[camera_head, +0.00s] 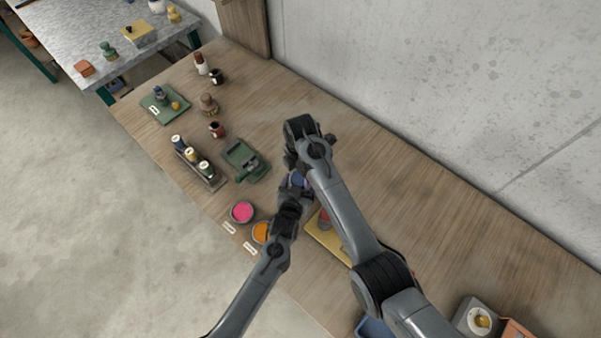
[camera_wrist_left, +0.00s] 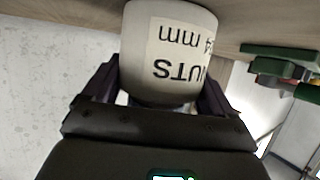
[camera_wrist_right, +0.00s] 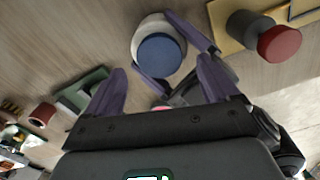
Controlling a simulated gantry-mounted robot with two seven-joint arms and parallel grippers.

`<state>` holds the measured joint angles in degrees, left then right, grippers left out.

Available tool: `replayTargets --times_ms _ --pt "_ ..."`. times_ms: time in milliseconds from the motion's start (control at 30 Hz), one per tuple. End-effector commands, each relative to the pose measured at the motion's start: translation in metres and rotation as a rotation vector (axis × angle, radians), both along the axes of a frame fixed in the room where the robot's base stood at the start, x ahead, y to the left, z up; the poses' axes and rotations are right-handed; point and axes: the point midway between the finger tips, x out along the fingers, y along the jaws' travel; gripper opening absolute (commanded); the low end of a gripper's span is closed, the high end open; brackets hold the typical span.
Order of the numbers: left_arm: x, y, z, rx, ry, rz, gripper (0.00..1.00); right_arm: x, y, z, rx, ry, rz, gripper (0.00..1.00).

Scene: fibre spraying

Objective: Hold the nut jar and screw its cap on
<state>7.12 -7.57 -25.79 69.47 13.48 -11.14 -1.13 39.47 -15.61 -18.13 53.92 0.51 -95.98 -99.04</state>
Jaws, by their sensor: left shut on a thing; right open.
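The nut jar (camera_wrist_left: 168,45) is off-white with a label reading "NUTS" and "mm", upside down in the left wrist view. My left gripper (camera_head: 292,190) is shut on it, a finger on each side. In the right wrist view the jar (camera_wrist_right: 150,27) shows a round blue cap (camera_wrist_right: 160,55) at its end; whether it is threaded on cannot be told. My right gripper (camera_wrist_right: 162,68) is open, its fingertips spread on either side of the blue cap and apart from it. In the head view my right arm hides much of the right gripper and jar.
A yellow tray (camera_head: 322,240) with a red-topped grey item (camera_wrist_right: 280,43) lies beside the arms. Bowls of pink (camera_head: 242,212) and orange (camera_head: 261,232) stand at the front edge. A green tray (camera_head: 240,155) and a bottle rack (camera_head: 205,180) are left.

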Motion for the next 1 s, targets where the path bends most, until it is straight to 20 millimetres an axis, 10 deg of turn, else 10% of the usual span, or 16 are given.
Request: replayTargets --times_ms 1000 --pt "0.0 -0.001 0.0 0.0 0.0 -0.001 0.01 0.001 0.001 0.047 0.002 -0.002 0.275 0.73"
